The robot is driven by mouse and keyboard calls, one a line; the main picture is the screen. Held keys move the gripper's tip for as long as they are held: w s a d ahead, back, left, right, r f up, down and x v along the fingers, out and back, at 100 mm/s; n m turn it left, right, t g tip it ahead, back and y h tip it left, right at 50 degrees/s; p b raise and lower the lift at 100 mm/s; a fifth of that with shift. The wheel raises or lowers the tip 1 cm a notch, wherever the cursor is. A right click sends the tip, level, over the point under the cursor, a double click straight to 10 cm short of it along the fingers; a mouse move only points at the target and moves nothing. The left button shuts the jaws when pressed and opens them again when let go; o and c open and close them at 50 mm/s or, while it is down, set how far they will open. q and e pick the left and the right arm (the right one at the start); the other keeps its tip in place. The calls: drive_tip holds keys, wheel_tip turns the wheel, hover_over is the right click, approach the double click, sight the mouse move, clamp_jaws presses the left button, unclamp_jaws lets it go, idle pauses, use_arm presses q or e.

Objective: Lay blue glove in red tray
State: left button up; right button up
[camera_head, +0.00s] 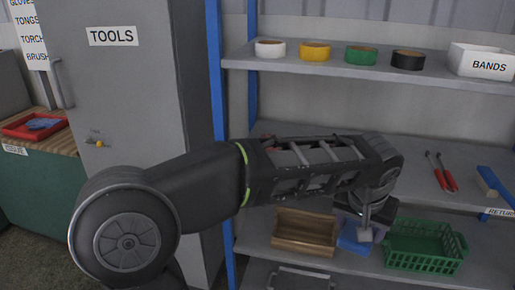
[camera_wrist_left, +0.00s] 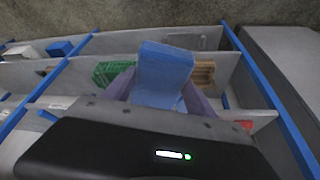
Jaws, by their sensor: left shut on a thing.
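My left gripper (camera_head: 366,228) reaches over the lower shelf and is shut on a blue, soft-looking flat piece (camera_head: 353,238), which I take for the blue glove. In the left wrist view the blue glove (camera_wrist_left: 165,72) stands out between the two fingers (camera_wrist_left: 160,97), its shape partly hidden. The red tray (camera_head: 22,131) is at the far left, on a wooden-topped bench, well away from the gripper. Another crumpled blue thing (camera_head: 43,123) lies in the tray. My right gripper is not in view.
A brown wooden crate (camera_head: 303,232) and a green basket (camera_head: 425,247) stand on either side of the gripper on the lower shelf. A blue shelf post (camera_head: 217,100) and a grey TOOLS cabinet (camera_head: 115,90) stand between shelf and bench. Red-handled pliers (camera_head: 441,174) lie on the middle shelf.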

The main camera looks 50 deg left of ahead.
use_arm(q)
drive_tip(key=w+d+f+m+b, duration=0.1)
drive_tip(key=w+d+f+m, duration=0.1)
drive_tip(key=f, duration=0.4)
drive_tip(key=w+d+f+m+h+b, duration=0.1)
drive_tip(key=w+d+f+m, duration=0.1)
drive_tip(key=w+d+f, duration=0.2)
wheel_tip(320, 180, down, 4)
drive_tip(key=shift+w+d+r+h, duration=0.2)
drive_tip(key=shift+w+r+h, duration=0.1)
drive_tip(key=shift+w, duration=0.25)
